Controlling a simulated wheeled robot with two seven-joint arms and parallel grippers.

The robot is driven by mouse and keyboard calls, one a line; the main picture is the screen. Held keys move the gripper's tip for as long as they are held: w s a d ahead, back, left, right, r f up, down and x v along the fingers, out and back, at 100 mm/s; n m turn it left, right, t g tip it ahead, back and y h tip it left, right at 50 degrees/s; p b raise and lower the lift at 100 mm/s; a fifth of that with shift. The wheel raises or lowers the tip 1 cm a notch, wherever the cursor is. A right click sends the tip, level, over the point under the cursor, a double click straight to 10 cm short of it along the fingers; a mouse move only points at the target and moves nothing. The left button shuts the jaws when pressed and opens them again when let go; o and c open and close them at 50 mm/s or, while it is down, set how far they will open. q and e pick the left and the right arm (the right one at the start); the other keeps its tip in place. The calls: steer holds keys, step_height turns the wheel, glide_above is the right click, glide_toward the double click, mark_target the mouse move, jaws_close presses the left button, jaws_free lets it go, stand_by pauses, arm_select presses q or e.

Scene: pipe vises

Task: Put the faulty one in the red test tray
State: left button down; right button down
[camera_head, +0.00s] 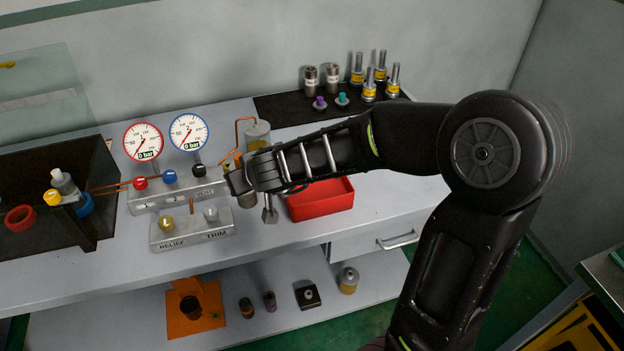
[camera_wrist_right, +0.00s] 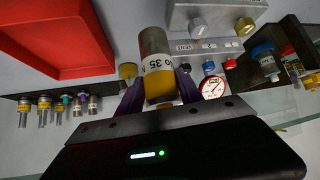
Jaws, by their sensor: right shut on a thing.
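My right gripper (camera_head: 240,182) is over the bench, just right of the gauge block. In the right wrist view, the right gripper (camera_wrist_right: 160,88) is shut on a metal cylinder (camera_wrist_right: 155,48) with a white label and a yellow band. The label shows partly, with "35" on it. The red tray (camera_head: 322,200) is on the bench right of the gripper, partly behind my forearm. It also shows in the wrist view (camera_wrist_right: 60,35); its visible inside looks empty. Several yellow-banded cylinders (camera_head: 369,92) and two plain metal ones (camera_head: 311,75) stand on the dark mat. My left gripper is out of view.
The gauge block (camera_head: 160,197) carries a red-rimmed gauge (camera_head: 143,142) and a blue-rimmed gauge (camera_head: 188,131), both reading 0 bar. A RELIEF/TRIM block (camera_head: 192,236) sits in front. A dark open box (camera_head: 105,190) stands at left. A lower shelf holds small parts.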

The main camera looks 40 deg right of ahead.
steer(key=d+r+m+h+p, duration=0.1)
steer(key=d+r, duration=0.1)
steer(key=d, duration=0.7)
steer(key=d+r+m+h+p, duration=0.1)
steer(key=d+r+m+p, duration=0.1)
steer(key=d, duration=0.8)
steer(key=shift+w+d+r, duration=0.3)
steer(key=shift+w+r, duration=0.15)
steer(key=shift+r, duration=0.05)
steer(key=shift+f, duration=0.1)
step_height(320, 180, down, 6)
steer(key=b, duration=0.4)
steer(key=shift+b, duration=0.4)
step_height(320, 180, down, 4)
steer(key=b, duration=0.3)
steer(key=shift+b, duration=0.35)
